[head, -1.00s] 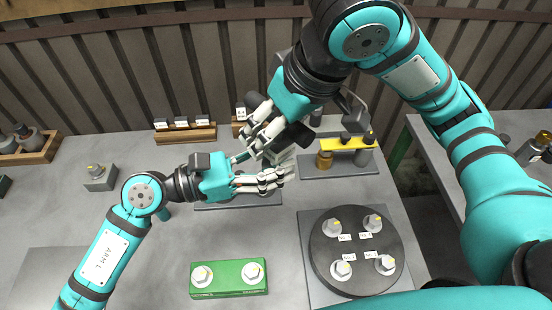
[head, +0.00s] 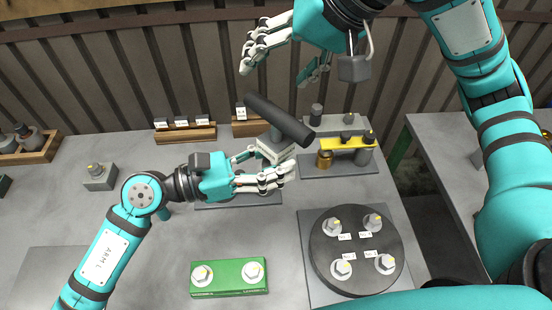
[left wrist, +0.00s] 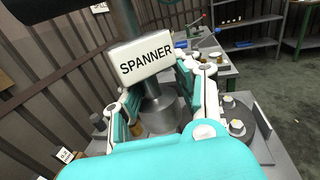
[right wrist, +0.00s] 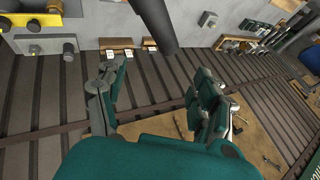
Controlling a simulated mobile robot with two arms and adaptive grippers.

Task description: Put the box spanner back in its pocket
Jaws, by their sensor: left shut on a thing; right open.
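The box spanner (head: 280,119) is a dark tool with a thick crossbar on top and a white collar. The collar reads SPANNER in the left wrist view (left wrist: 147,59), above a grey cylindrical lower part. My left gripper (head: 268,178) is shut on the spanner and holds it roughly upright, slightly tilted, over a grey plate (head: 238,205). Fingers hide part of its lower end. My right gripper (head: 277,72) is open and empty, above and behind the crossbar. The crossbar also shows in the right wrist view (right wrist: 157,24). I cannot tell which spot is the pocket.
Wooden racks with labelled pieces (head: 185,134) stand along the back. A grey stand with a yellow bar (head: 347,144) is close to the spanner's right. A dark round disc with bolts (head: 357,252) and a green block (head: 229,279) lie in front. The table's left front is clear.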

